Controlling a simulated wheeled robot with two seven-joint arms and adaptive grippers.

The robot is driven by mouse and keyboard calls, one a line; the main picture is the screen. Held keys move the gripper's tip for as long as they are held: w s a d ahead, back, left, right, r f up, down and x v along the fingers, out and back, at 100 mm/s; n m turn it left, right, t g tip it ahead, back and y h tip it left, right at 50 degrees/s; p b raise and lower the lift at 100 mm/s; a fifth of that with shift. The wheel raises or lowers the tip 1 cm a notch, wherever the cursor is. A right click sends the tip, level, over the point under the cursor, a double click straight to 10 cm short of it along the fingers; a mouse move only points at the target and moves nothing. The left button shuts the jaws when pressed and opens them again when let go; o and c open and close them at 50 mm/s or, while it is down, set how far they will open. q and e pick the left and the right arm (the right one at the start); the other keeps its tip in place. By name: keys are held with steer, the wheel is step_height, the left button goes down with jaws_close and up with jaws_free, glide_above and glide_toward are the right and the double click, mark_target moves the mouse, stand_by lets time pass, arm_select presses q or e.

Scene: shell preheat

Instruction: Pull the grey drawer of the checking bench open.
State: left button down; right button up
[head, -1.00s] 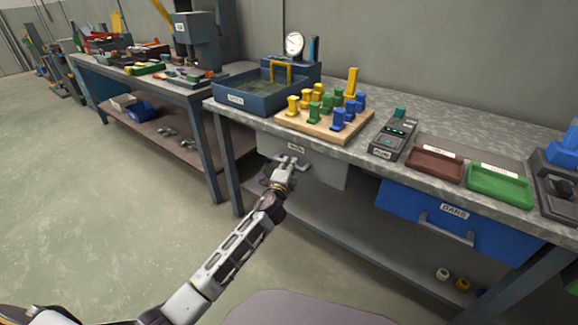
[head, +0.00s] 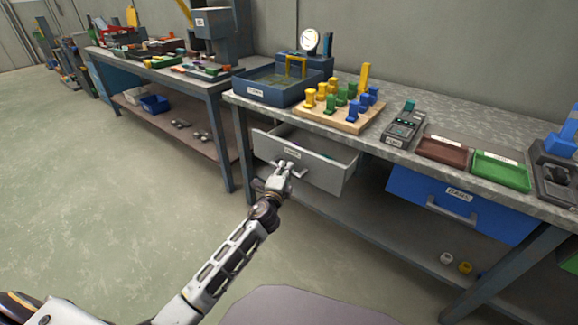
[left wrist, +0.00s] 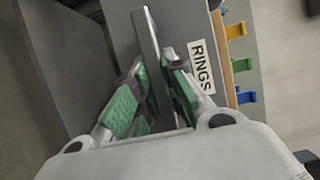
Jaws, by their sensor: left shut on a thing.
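The grey drawer (head: 325,172) of the checking bench (head: 400,165) stands partly open, pulled out from under the bench top. Its inside shows behind the front panel, with small dark items that I cannot make out. In the left wrist view the drawer front carries a label reading RINGS (left wrist: 202,67). My left gripper (head: 284,170) is at the drawer's bar handle (head: 297,173). In the left wrist view its green-padded fingers (left wrist: 152,100) close on the handle bar (left wrist: 150,55) from both sides. My right gripper is not in view.
A blue drawer (head: 450,208) sits shut to the right. The floor at left is clear.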

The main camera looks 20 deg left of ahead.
arm_select(q)
steer(key=s+a, duration=0.2)
steer(key=s, duration=0.4)
steer(key=shift+p, duration=0.4)
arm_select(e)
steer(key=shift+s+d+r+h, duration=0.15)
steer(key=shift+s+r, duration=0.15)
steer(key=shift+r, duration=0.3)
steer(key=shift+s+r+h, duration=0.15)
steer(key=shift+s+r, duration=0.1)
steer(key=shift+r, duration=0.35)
arm_select(q)
steer(key=shift+w+a, duration=0.1)
steer(key=c, duration=1.4)
jaws_free()
steer(key=shift+c, duration=0.2)
steer(key=s, duration=1.2)
steer(key=shift+d, duration=0.3)
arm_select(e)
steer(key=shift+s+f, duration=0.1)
